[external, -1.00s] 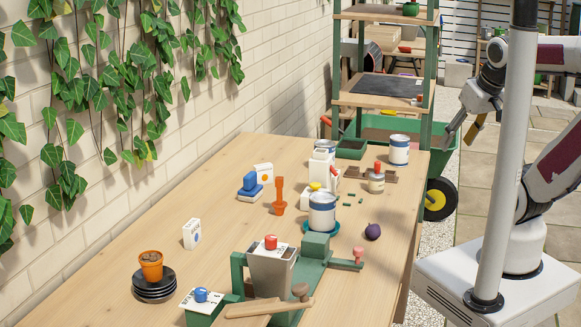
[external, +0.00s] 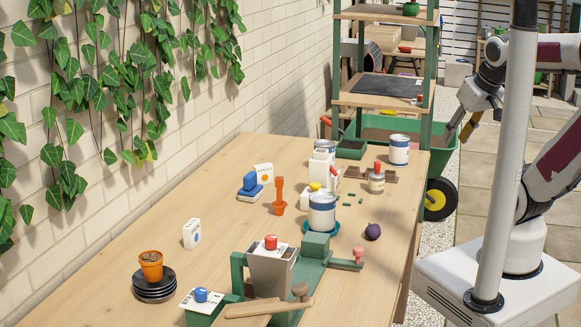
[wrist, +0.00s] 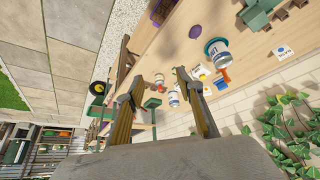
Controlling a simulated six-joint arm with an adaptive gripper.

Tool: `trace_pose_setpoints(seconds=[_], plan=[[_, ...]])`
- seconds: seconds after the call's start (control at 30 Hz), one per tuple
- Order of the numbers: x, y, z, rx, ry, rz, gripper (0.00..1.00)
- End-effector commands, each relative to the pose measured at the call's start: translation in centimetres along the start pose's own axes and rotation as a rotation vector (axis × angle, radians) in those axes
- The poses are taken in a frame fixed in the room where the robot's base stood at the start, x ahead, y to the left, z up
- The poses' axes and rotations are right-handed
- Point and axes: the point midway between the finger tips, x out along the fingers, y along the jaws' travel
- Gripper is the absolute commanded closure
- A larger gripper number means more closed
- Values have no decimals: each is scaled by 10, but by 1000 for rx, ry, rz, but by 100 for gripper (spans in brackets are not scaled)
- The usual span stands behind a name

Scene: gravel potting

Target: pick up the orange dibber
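The orange dibber (external: 279,197) stands upright on the wooden bench, to the left of the white and blue tin, with nothing touching it that I can see. In the wrist view an orange shape (wrist: 226,75) beside the tin appears to be the dibber, partly covered. My gripper (external: 461,133) hangs beyond the bench's right edge, well away from the dibber. In the wrist view my gripper (wrist: 168,77) has its two fingers spread apart with nothing between them.
The tin (external: 322,212) stands in a blue saucer right of the dibber. A blue stamp (external: 250,187) and a white box (external: 263,173) are close on its left. A purple beet (external: 372,232) and a green press (external: 313,272) are nearer. A green wheelbarrow (external: 440,165) stands beyond the bench.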

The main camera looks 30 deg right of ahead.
Motion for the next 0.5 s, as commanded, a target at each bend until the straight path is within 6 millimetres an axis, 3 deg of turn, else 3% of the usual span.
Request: trace_pose_setpoints(seconds=[0.17,0.5], plan=[[9,9,-30,-20,41,34,63],[35,27,-116,-99,178,106,63]])
